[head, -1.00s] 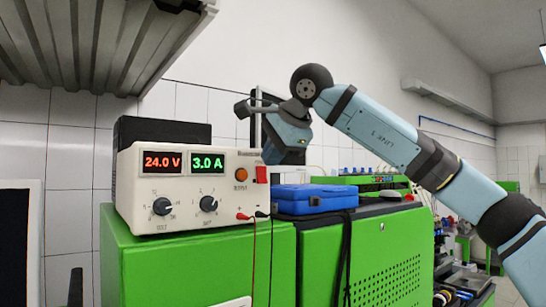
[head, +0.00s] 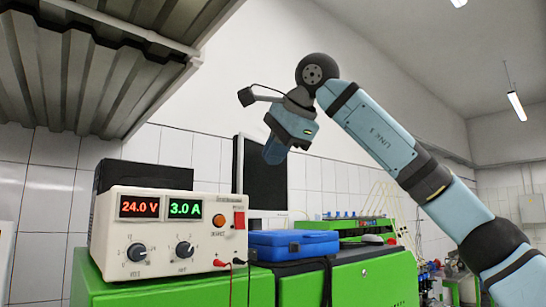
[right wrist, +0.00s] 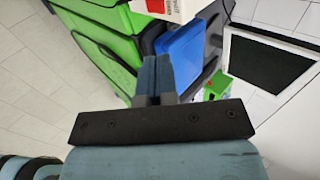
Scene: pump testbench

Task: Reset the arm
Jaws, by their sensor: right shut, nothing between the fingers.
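My right arm reaches in from the right in the head view. Its gripper (head: 275,152) hangs in the air, pointing down, in front of the dark monitor and above the blue case. In the right wrist view its two fingers (right wrist: 154,76) are pressed together with nothing between them. My left gripper does not show. The power supply (head: 165,225) stands on the green cabinet to the left, reading 24.0 V and 3.0 A. My gripper is apart from it.
A blue case (head: 292,244) lies on the green cabinet (head: 365,285) below my right gripper. A dark monitor (head: 262,175) stands behind. A corrugated shelf (head: 95,65) overhangs at the upper left. Red and black leads hang from the power supply.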

